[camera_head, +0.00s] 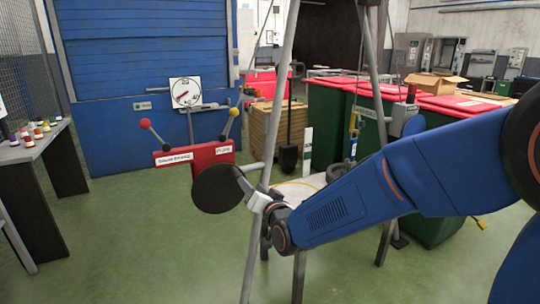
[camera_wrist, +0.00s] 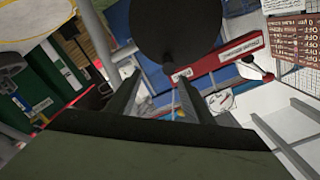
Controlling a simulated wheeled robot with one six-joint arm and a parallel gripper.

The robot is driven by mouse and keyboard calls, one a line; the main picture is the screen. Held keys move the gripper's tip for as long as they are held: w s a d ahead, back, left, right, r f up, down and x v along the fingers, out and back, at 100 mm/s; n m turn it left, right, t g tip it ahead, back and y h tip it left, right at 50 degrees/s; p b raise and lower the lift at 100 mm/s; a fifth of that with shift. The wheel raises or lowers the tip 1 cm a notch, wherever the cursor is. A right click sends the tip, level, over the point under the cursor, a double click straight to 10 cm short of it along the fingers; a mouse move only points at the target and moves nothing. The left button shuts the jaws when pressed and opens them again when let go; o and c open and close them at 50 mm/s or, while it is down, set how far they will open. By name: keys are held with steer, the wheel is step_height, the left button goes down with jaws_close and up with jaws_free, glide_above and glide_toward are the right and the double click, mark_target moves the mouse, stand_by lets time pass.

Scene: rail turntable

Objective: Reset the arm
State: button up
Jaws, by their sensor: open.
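My blue arm reaches in from the right in the head view. My gripper (camera_head: 242,183) is at its end, beside a dark round disc (camera_head: 216,190) in front of a red control box (camera_head: 200,155). In the wrist view my gripper (camera_wrist: 158,78) has its two dark fingers apart, with nothing seen held between them. The dark disc (camera_wrist: 175,28) lies beyond the fingertips there, with the red box (camera_wrist: 232,52) behind it. I cannot tell whether the fingers touch the disc.
The box has a red-knobbed lever (camera_head: 145,124), a yellow-knobbed lever (camera_head: 234,112) and a round gauge (camera_head: 186,92). A grey metal frame (camera_head: 276,110) stands close to my gripper. A table (camera_head: 28,152) is at left, red-lidded green bins (camera_head: 330,120) behind. Green floor at lower left is clear.

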steer(key=s+d+g+h, duration=0.2)
steer(key=s+d+h, duration=0.15)
steer(key=d, duration=0.85)
steer(key=s+d+g+h, duration=0.2)
steer(key=s+d, duration=0.3)
steer(key=d, duration=0.7)
steer(key=s+d+f+g+h, duration=0.1)
steer(key=s+d+f+g, duration=0.1)
steer(key=s+d, duration=0.6)
steer(key=s+d+f+g+h, duration=0.2)
steer(key=s+d, duration=0.6)
steer(key=s, duration=0.9)
steer(key=shift+s+d+f+n+g, duration=0.25)
steer(key=shift+d+f+n+g, duration=0.15)
steer(key=shift+f+g, duration=0.5)
